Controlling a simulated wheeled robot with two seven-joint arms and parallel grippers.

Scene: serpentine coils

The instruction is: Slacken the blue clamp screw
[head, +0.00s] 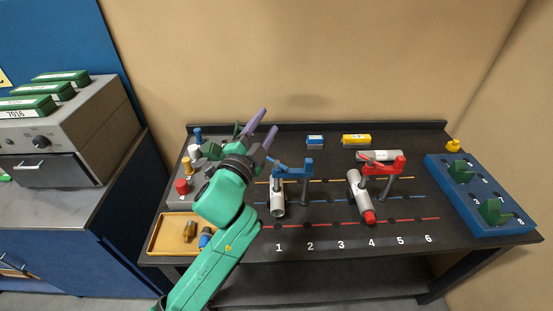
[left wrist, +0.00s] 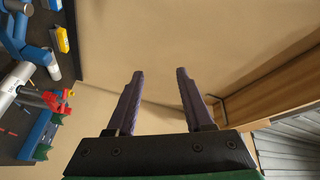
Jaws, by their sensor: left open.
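The blue clamp (head: 294,172) stands on the dark bench above slot labels 1 and 2. A grey cylinder (head: 277,199) lies beneath its left arm. The clamp's screw is too small to make out clearly. In the left wrist view a blue part (left wrist: 18,40), which looks like this clamp, shows at the left edge. My left gripper (head: 267,121) is open and empty. It is raised above the bench, up and left of the blue clamp, with purple fingers pointing up and right. In the left wrist view its fingers (left wrist: 159,74) are apart with only wall between them.
A red clamp (head: 385,166) stands to the right by a red-ended cylinder (head: 362,198). A blue panel (head: 478,195) with green blocks is at the far right. A wooden tray (head: 165,235) is at front left. Blue (head: 315,140) and yellow (head: 356,139) blocks sit at the back.

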